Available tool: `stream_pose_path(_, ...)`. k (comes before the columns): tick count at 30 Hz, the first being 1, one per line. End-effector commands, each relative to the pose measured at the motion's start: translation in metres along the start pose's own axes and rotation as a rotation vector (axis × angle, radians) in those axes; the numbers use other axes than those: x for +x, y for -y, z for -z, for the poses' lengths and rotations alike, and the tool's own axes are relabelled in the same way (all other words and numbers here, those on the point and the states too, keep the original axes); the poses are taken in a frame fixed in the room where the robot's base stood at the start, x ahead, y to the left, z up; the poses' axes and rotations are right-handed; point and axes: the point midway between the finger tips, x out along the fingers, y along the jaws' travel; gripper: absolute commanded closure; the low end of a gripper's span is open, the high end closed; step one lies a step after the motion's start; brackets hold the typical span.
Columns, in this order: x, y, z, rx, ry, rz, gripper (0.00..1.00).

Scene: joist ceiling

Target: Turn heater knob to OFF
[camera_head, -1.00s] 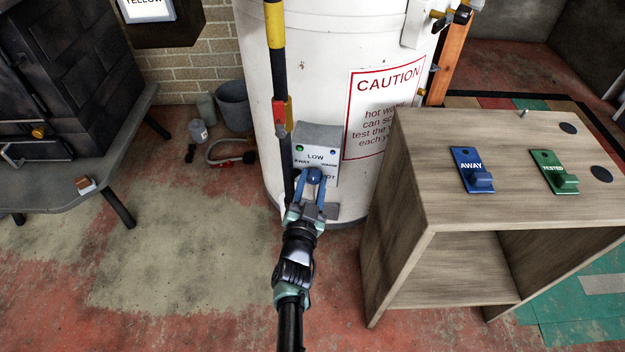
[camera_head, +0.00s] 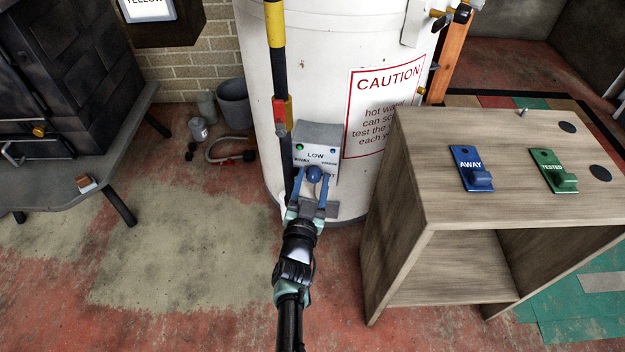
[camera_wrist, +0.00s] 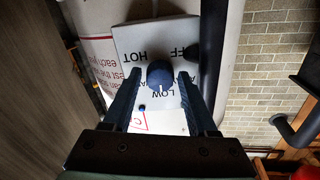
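The heater knob (camera_head: 314,174) is a round dark blue dial on a light grey control panel (camera_head: 316,150) fixed to the white water heater (camera_head: 320,70). In the wrist view the knob (camera_wrist: 160,74) shows face-on, and its white mark points toward LOW. The panel appears upside down there, with HOT upper left and the partly hidden OFF upper right. My gripper (camera_head: 313,178) is open, one blue finger on each side of the knob. In the wrist view a narrow gap shows between the knob and each fingertip of my gripper (camera_wrist: 160,73).
A wooden cabinet (camera_head: 415,190) stands to the right, with a blue AWAY switch (camera_head: 471,168) and a green TESTED switch (camera_head: 553,170) on top. A grey bucket (camera_head: 234,104) and hose lie left.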

Motion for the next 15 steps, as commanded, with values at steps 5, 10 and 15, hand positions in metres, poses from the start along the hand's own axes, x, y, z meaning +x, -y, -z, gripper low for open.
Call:
stream_pose_path(5, 0.000, 0.000, 0.000, 0.002, 0.000, 0.000, 0.26)
stream_pose_path(10, 0.000, 0.000, 0.000, 0.002, 0.000, 0.000, 0.26)
stream_pose_path(15, -0.011, 0.001, 0.002, 0.002, 0.004, 0.001, 0.26)
